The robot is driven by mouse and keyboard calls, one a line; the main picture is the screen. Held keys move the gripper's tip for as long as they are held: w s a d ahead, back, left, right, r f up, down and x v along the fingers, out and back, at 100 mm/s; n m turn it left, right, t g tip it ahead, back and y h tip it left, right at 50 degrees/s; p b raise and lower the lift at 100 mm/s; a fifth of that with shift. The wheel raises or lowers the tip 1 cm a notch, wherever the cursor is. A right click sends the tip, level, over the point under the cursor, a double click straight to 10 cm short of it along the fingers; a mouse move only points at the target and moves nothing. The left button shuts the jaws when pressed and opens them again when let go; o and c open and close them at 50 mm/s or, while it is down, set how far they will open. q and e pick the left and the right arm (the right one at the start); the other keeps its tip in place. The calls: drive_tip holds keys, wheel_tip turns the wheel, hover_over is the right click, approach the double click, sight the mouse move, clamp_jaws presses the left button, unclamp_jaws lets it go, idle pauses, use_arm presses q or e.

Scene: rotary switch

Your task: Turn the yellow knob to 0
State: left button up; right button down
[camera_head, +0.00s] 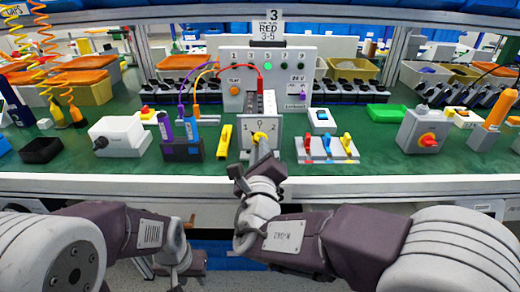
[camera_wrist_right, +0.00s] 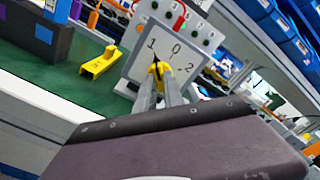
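The yellow knob (camera_head: 259,137) sits on a light grey switch panel (camera_head: 243,146) marked 1, 0 and 2, at the middle of the bench. In the right wrist view the knob (camera_wrist_right: 158,68) shows at my fingertips, with the 0 above it. Its dark pointer line looks turned toward the 1 side, but the fingers partly cover it. My right gripper (camera_head: 262,151) reaches the knob from the front; its two grey fingers (camera_wrist_right: 159,82) are close together, one on each side of the handle, and look shut on it. My left gripper (camera_head: 192,264) hangs low in front of the bench, its fingers hidden.
A yellow block (camera_head: 224,141) stands left of the panel, beside a dark blue holder (camera_head: 182,149). A tall grey panel (camera_head: 268,70) with lights and cables rises behind. The bench's front edge (camera_head: 120,184) runs below.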

idle(0.3)
drive_tip(key=m+b, duration=0.2)
drive_tip(key=m, duration=0.1)
drive_tip(key=m+b, duration=0.1)
drive_tip(key=b, duration=0.1)
drive_tip(key=shift+f, duration=0.25)
drive_tip(key=shift+r+m+b, duration=0.1)
drive_tip(key=shift+m+b, duration=1.8)
drive_tip(key=shift+m, duration=0.5)
drive_tip(key=c, duration=1.4)
unclamp_jaws()
drive_tip(key=shift+r, duration=0.1)
drive_tip(key=shift+c, duration=0.2)
